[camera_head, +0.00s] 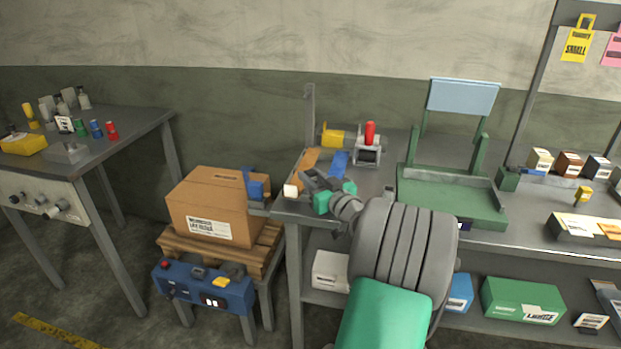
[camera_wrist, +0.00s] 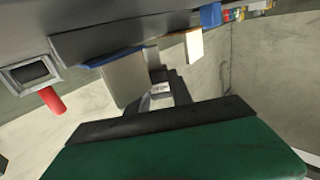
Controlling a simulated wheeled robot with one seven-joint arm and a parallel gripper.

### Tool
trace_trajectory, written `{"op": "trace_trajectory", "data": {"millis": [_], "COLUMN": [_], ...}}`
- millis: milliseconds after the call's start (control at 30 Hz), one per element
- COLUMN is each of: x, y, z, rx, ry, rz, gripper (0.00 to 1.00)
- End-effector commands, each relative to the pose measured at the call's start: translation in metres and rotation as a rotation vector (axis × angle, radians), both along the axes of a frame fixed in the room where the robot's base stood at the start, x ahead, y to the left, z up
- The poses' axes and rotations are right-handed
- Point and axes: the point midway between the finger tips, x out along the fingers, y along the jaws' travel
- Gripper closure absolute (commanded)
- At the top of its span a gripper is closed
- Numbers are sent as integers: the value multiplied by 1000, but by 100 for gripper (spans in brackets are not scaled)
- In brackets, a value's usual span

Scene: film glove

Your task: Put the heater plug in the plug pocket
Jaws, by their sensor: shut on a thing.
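My gripper (camera_head: 308,182) is over the left end of the grey workbench, at the tip of my arm. The wrist view shows its dark fingers (camera_wrist: 166,88) closed around a small dark piece with a white face, which looks like the heater plug (camera_wrist: 160,88). Most of that piece is hidden by the fingers. A small white block (camera_head: 290,190) shows just left of the fingers in the head view; I cannot tell whether it is part of the held piece. I cannot clearly make out the plug pocket.
A grey device with a red handle (camera_head: 370,133), a yellow piece (camera_head: 332,137) and a blue piece (camera_head: 338,163) stand on the bench behind my gripper. A green stand (camera_head: 452,196) is to the right. A carton (camera_head: 213,208) on a pallet stands left, beside open floor.

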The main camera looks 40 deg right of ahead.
Motion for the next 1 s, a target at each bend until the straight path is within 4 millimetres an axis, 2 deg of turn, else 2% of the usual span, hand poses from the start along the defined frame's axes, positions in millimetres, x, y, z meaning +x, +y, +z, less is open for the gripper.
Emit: {"op": "trace_trajectory", "data": {"millis": [433, 467, 500, 733, 1000], "x": [0, 0, 0, 0, 0], "y": [0, 0, 0, 0, -1], "z": [-10, -9, -8, -9, -6], "rx": [-4, -4, -3, -2, -2], "ry": [-2, -2, -3, -2, -1], "rz": [0, 0, 0, 0, -1], "gripper": [100, 72, 69, 52, 52]}}
